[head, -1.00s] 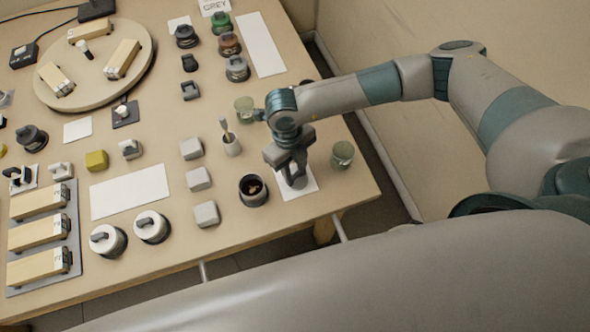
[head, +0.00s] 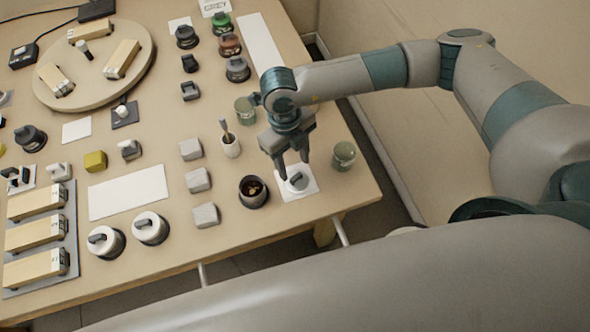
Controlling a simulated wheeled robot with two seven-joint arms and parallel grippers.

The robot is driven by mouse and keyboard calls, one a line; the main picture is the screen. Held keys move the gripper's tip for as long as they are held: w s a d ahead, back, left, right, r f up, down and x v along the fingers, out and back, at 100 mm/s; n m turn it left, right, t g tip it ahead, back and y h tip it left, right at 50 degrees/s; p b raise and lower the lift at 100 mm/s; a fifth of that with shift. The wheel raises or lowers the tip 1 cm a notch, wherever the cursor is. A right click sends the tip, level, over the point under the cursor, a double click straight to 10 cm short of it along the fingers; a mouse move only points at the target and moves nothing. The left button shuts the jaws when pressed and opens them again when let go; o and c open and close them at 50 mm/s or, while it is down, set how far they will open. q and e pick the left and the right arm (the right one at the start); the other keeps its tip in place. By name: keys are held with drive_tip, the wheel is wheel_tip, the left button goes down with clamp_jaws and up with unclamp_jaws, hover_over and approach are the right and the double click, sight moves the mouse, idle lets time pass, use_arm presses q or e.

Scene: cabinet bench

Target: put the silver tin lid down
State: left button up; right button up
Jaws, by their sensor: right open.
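The silver tin lid (head: 297,183), a small round lid with a dark handle on top, lies on a white square mat (head: 308,191) near the table's right front edge. My right gripper (head: 293,172) is open just above the lid, with its fingers apart on either side of the handle. I cannot tell whether a finger still touches it. An open dark tin (head: 253,191) with brown contents stands just left of the mat. My left gripper is not in view.
A greenish glass jar (head: 343,156) stands right of the mat, and another (head: 245,110) is behind my right gripper. A cup with a brush (head: 230,146) and several pale blocks (head: 198,180) stand to the left. A long white sheet (head: 128,192) is bare.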

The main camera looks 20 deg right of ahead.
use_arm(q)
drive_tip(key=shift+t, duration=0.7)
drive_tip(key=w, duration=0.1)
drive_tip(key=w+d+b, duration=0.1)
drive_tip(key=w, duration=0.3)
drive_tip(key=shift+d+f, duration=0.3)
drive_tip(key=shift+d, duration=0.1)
use_arm(e)
wheel_tip(320, 180, up, 7)
drive_tip(key=w, duration=0.1)
drive_tip(key=shift+a, duration=0.2)
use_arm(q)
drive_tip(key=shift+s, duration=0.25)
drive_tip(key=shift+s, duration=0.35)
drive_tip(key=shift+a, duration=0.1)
